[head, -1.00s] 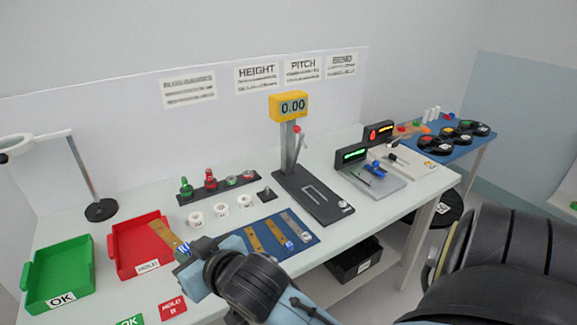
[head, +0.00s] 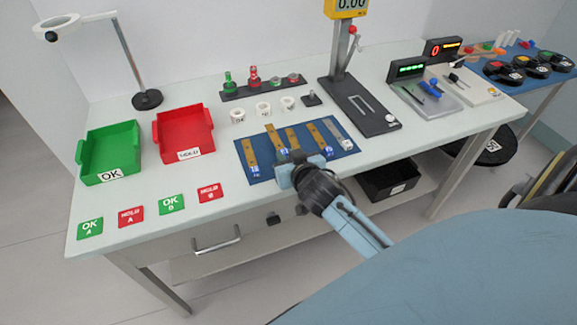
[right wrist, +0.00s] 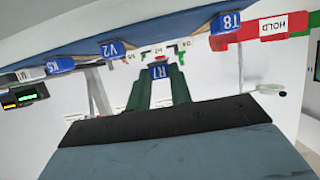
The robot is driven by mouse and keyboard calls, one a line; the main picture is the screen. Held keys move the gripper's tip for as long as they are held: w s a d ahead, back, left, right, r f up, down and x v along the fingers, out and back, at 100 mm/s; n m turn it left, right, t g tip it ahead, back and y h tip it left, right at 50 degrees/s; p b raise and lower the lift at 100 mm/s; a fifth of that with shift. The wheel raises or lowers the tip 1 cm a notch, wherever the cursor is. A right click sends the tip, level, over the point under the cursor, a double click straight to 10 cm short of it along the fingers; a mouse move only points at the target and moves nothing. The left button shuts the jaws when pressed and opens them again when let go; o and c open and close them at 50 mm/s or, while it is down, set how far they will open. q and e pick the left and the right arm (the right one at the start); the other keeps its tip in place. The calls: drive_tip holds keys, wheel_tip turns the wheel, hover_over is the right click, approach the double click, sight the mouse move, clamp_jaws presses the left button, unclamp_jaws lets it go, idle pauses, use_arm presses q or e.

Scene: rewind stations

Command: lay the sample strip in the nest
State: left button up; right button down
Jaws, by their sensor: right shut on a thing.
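My right gripper (head: 288,167) is over the front of the blue mat (head: 262,178). It is shut on a brown sample strip (head: 273,136) by its blue-tagged end. The tag reads R7 (right wrist: 158,70) between the fingers in the right wrist view. The strip points away from me over the mat; whether it touches the mat is hard to tell. The gauge's dark base (head: 375,122) has a pale U-shaped outline; I cannot tell if this is the nest. My left gripper is out of view.
A green bin (head: 110,151) and a red bin (head: 183,133) stand at the left, with labelled cards in front. White rolls (head: 263,109) and a rack of coloured pieces (head: 262,87) are behind the mat. Two display stations (head: 430,97) stand at the right. A magnifier lamp (head: 147,99) is at the back left.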

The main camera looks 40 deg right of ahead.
wheel_tip(320, 180, down, 4)
drive_tip(key=shift+r+b, duration=0.25)
drive_tip(key=shift+b, duration=0.25)
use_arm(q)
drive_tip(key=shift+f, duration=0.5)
use_arm(e)
drive_tip(key=shift+r, duration=0.1)
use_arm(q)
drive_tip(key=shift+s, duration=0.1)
use_arm(e)
drive_tip(key=c, duration=1.6)
unclamp_jaws()
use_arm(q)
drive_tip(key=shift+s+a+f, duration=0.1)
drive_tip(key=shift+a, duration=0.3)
use_arm(e)
drive_tip(key=o, duration=0.3)
drive_tip(key=shift+o, duration=0.2)
